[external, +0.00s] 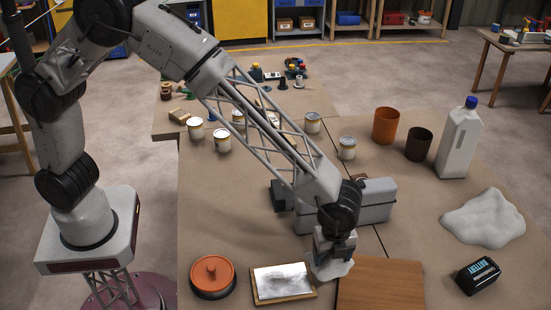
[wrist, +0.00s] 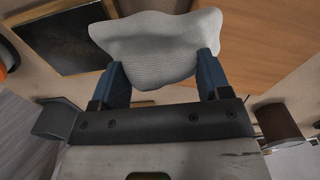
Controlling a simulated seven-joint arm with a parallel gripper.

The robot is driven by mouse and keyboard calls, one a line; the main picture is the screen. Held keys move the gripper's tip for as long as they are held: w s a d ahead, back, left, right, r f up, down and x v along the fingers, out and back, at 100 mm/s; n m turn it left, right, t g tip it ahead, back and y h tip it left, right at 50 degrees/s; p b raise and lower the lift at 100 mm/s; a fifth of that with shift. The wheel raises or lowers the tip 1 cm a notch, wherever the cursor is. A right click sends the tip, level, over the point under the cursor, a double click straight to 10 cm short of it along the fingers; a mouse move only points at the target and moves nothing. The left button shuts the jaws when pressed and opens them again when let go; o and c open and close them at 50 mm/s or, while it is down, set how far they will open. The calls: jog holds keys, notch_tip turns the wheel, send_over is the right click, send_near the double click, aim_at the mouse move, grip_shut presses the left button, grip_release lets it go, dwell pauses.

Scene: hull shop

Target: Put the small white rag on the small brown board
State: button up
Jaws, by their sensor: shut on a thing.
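A small white rag (external: 332,269) hangs crumpled from my gripper (external: 336,250), just left of the brown board's back left corner. In the wrist view the rag (wrist: 155,45) is pinched between the two blue fingers of my gripper (wrist: 158,72), which are shut on it. The flat brown wooden board (external: 381,284) lies at the front of the table, cut off by the picture's lower edge. The board also shows in the wrist view (wrist: 272,50), to the right of the rag. Whether the rag touches the table is unclear.
A framed panel with a white surface (external: 283,282) and an orange lidded pot (external: 212,273) lie to the left. A grey box (external: 370,205) stands behind my gripper. At right are a larger white cloth-like heap (external: 484,218) and a black battery (external: 478,276).

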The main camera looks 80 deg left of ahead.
send_over(357, 280)
jog(key=shift+f, duration=0.35)
dwell(0.4)
jog(key=shift+f, duration=1.75)
jog(key=shift+f, duration=0.1)
jog(key=o, duration=1.3)
jog(key=shift+c, duration=0.2)
notch_tip(357, 280, up, 12)
